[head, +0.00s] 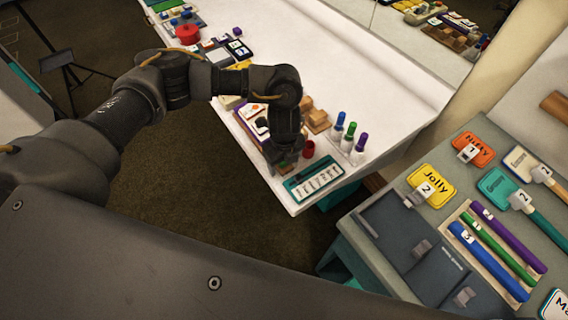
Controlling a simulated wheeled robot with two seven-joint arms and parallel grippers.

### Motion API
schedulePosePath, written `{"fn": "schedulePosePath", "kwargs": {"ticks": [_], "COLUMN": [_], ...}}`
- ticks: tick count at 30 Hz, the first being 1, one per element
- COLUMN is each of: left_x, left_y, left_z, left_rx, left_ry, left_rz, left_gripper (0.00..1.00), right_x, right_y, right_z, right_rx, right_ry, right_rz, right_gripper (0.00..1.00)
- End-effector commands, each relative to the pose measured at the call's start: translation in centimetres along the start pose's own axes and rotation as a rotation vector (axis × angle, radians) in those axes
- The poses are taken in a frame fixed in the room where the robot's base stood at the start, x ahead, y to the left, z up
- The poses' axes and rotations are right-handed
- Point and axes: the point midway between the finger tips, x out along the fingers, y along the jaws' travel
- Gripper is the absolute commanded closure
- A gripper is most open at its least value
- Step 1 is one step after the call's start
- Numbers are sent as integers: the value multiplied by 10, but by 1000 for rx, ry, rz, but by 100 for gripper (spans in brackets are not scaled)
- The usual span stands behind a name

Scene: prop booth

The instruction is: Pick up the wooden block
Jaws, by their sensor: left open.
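Tan wooden blocks (318,121) sit on the white table just right of my left wrist, in a small cluster partly hidden behind my arm. I cannot tell which one is the task's wooden block. My left arm reaches in from the left and bends down over the near end of the table. My left gripper (284,166) points down, open, close to the table's front-left edge and nearer to me than the blocks. Its fingertips are small and dark here, and what lies directly under them is mostly hidden. My right gripper is out of view.
A teal-edged tray (314,180) and a red cup (308,149) lie beside the gripper. Several capped markers (348,138) stand to the right. A grey side table (378,262) holds signs and coloured sticks. The white table's right middle (375,80) is clear.

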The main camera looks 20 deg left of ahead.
Motion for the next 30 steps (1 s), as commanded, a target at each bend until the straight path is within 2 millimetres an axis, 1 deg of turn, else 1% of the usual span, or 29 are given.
{"fn": "schedulePosePath", "kwargs": {"ticks": [3, 15, 25, 29, 30], "left_x": [0, 0, -4, -16, -23], "left_y": [0, 0, 0, -1, -2], "left_z": [0, 0, 0, 1, 1], "left_rx": [0, 0, 0, 1, 2], "left_ry": [0, 0, 0, 0, -3], "left_rz": [0, 0, -1, -4, -5], "left_gripper": [35, 86, 86, 86, 86], "right_x": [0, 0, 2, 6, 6], "right_y": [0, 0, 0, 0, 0], "right_z": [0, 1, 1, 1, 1], "right_rx": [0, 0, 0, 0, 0], "right_ry": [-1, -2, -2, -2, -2], "right_rz": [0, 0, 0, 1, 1], "right_gripper": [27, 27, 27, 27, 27]}}
